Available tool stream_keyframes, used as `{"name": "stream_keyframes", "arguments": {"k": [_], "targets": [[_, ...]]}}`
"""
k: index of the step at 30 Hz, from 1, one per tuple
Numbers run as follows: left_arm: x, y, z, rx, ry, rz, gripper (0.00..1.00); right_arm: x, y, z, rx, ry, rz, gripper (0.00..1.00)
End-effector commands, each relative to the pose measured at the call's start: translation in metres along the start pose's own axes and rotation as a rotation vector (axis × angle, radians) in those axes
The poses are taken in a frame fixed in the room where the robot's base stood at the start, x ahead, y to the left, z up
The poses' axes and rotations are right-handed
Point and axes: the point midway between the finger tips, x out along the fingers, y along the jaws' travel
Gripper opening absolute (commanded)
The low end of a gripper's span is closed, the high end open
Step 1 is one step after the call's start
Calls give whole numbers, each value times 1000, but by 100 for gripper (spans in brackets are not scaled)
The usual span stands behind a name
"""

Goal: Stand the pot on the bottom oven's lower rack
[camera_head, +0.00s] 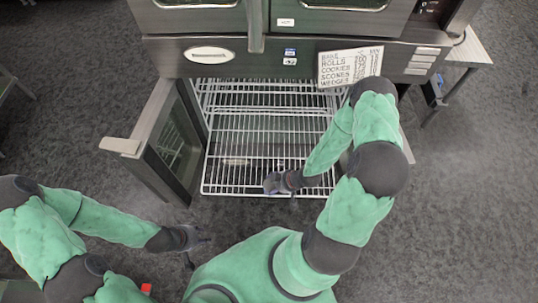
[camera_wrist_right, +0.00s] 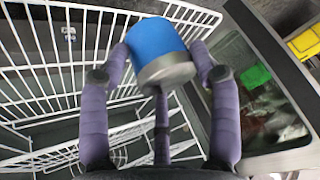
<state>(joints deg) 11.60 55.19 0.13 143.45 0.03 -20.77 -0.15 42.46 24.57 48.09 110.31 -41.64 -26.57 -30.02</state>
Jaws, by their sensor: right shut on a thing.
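The pot (camera_wrist_right: 163,50), as I take it, is a blue body with a grey band in the right wrist view. It sits between the purple fingers of my right gripper (camera_wrist_right: 160,62), which is shut on it. In the head view my right gripper (camera_head: 275,184) is over the front part of a white wire rack (camera_head: 255,150) in the bottom oven; the pot cannot be made out there. How far the pot is from the rack is unclear. My left gripper (camera_head: 197,249) is empty and open, its fingers spread, left of the rack and clear of the oven.
The bottom oven's left door (camera_head: 172,145) stands open, with its glass facing the rack. Wire rack bars (camera_wrist_right: 55,65) fill the left of the right wrist view. A printed sign (camera_head: 349,67) is on the oven front. Grey floor is free at left and right.

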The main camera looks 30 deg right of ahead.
Motion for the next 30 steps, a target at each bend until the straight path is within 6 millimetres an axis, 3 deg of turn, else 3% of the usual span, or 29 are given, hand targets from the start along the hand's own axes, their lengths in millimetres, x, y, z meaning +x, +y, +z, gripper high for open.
{"name": "stream_keyframes", "arguments": {"k": [5, 18, 24, 30], "targets": [[1, 0, 0, 0, 0, 0, 40, 7, 3, 3, -14, -1, -4, 24], [28, -10, -1, 0, -1, 0, 40, 64, 78, -23, -15, -1, -5, 24], [42, -15, -1, 0, 0, 0, 40, 96, 103, -21, -13, -2, -4, 24], [46, -16, -2, 0, 0, 0, 40, 109, 114, -22, -12, -1, -5, 24]]}}
